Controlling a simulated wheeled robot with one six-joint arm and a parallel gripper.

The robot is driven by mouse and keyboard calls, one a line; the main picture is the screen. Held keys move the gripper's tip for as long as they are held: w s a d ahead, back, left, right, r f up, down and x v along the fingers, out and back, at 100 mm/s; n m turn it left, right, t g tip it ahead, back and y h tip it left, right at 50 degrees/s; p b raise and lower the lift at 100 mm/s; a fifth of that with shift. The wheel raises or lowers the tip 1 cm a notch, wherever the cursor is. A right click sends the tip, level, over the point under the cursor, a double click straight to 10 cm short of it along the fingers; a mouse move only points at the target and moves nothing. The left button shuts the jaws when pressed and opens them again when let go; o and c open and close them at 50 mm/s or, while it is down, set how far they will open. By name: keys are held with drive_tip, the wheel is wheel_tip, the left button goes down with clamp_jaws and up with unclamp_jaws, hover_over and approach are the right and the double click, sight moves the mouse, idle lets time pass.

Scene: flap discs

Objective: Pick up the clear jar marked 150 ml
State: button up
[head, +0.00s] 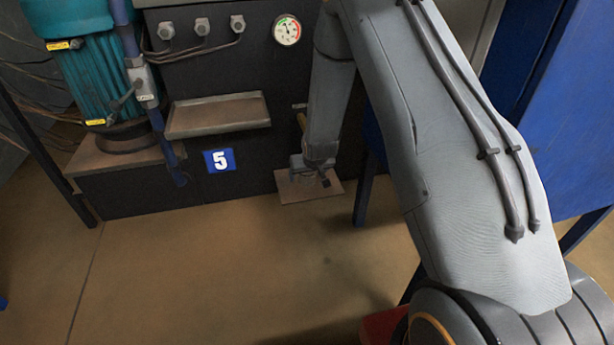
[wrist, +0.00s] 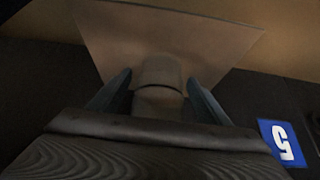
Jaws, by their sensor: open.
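A small rounded, see-through or tan-tinted vessel (wrist: 158,72), which looks like the jar, stands between my two fingers in the wrist view. No 150 ml marking can be read on it. It appears to stand on a flat brown plate (wrist: 205,38), which also shows in the head view (head: 292,190) at the foot of the dark machine. My gripper (wrist: 158,95) is open, with one finger on each side of the vessel; I cannot tell whether either touches it. In the head view my gripper (head: 315,172) is low over the plate, and the vessel cannot be made out there.
The dark machine front (head: 240,110) stands close behind my gripper, with a blue number 5 sign (head: 219,160) and a metal tray (head: 218,115) to the left. A blue leg (head: 363,195) stands right of the plate. The floor (head: 220,260) in front is clear.

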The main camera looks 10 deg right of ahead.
drive_tip(key=c, duration=1.4)
drive_tip(key=shift+o, duration=0.2)
drive_tip(key=shift+r+p, duration=0.4)
drive_tip(key=shift+p, duration=0.2)
